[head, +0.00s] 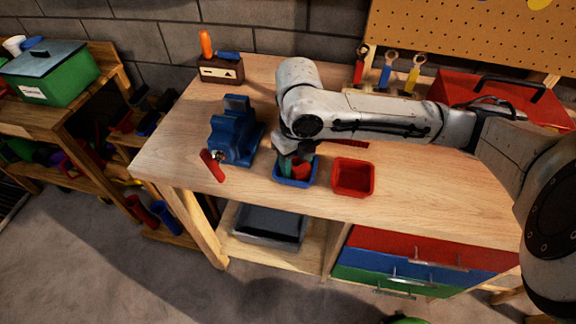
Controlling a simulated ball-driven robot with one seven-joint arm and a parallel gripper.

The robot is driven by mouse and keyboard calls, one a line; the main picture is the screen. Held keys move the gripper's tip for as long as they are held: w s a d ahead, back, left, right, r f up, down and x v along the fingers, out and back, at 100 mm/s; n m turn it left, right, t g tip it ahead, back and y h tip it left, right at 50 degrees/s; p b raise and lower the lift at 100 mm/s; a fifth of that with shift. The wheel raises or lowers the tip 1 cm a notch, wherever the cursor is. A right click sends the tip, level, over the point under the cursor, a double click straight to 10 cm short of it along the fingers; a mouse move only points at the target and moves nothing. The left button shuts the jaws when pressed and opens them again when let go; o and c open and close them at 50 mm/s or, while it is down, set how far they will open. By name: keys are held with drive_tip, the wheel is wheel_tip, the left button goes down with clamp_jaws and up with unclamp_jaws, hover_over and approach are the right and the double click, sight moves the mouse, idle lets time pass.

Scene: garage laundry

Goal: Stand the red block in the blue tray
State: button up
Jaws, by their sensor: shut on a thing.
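The blue tray (296,184) stands near the front edge of the workbench, below my gripper. My gripper (295,163) points down into the tray and is shut on the red block (302,170). The block is low in the tray, partly hidden by the fingers. I cannot tell whether it touches the tray floor or how upright it is. A small green patch shows beside it at the left of the tray; I cannot tell what it is.
A red tray (354,190) stands close on the right. A blue vise (233,136) with a red handle (212,166) is on the left. Bench right of the red tray is clear.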

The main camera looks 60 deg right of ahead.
drive_tip(key=shift+f, duration=0.15)
drive_tip(key=o, duration=0.9)
drive_tip(key=shift+c, duration=0.2)
